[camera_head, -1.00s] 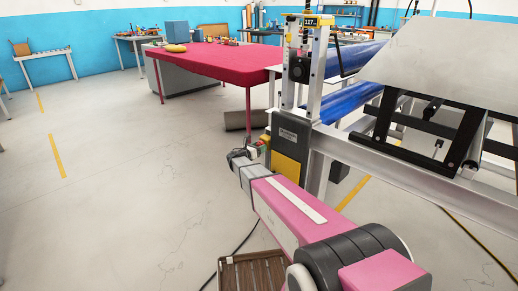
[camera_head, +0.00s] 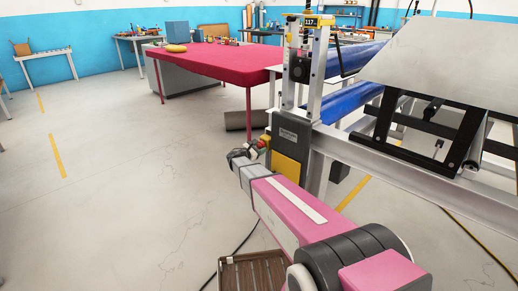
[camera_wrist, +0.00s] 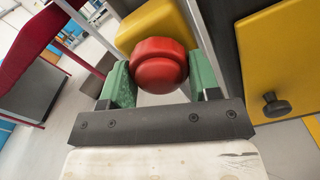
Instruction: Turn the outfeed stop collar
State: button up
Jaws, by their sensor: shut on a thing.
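The stop collar (camera_wrist: 158,64) is a red, many-sided knob on the front of a yellow box (camera_wrist: 150,25) in the wrist view. My gripper (camera_wrist: 160,78) has its two green fingers on the left and right sides of the collar and is shut on it. The collar's rear is hidden, and no mark on it shows how far it is turned. In the head view the collar (camera_head: 264,141) is a small red spot at the end of my pink arm, beside the machine's upright post.
A dark grey control box (camera_head: 292,133) and a yellow panel (camera_head: 286,168) are close right of my gripper. A yellow door with a black knob (camera_wrist: 276,103) is right in the wrist view. A red-covered table (camera_head: 225,60) stands behind. Floor at left is clear.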

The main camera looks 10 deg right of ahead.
dwell(0.3)
jog(key=o, duration=0.9)
jog(key=v, duration=1)
jog(key=shift+s+a, duration=0.2)
jog(key=shift+a, duration=0.1)
